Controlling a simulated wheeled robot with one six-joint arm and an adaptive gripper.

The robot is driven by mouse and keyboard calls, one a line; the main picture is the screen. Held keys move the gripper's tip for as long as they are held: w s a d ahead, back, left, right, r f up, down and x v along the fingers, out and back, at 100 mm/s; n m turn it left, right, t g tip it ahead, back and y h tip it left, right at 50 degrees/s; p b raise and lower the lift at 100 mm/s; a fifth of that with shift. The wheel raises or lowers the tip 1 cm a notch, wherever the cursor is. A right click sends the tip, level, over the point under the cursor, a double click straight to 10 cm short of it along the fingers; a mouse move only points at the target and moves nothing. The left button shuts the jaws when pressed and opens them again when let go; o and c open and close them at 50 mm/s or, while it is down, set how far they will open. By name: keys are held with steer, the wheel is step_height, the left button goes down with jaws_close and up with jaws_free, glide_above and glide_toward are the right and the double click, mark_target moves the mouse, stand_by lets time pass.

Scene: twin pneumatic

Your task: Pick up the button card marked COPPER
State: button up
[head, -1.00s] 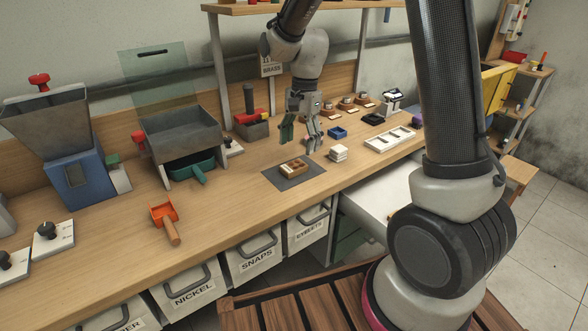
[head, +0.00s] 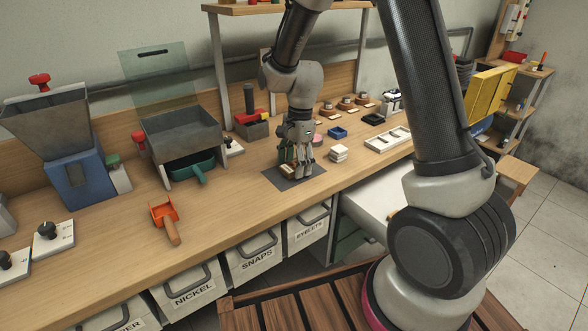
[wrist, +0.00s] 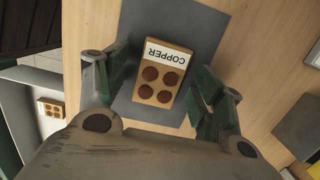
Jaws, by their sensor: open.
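The card marked COPPER (wrist: 167,58) is a tan block with a white label and several round copper-brown buttons. It lies on a dark grey mat (wrist: 199,25) on the workbench, and the label reads upside down in the wrist view. My gripper (wrist: 162,82) is open, with one green-padded finger on each side of the card and gaps between. In the head view my gripper (head: 297,162) is down over the mat (head: 287,184) and hides most of the card.
Another card (wrist: 50,107) with buttons lies on a pale surface at the left of the wrist view.

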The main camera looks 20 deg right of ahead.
steer(key=c, duration=1.2)
steer(key=shift+r, duration=0.1)
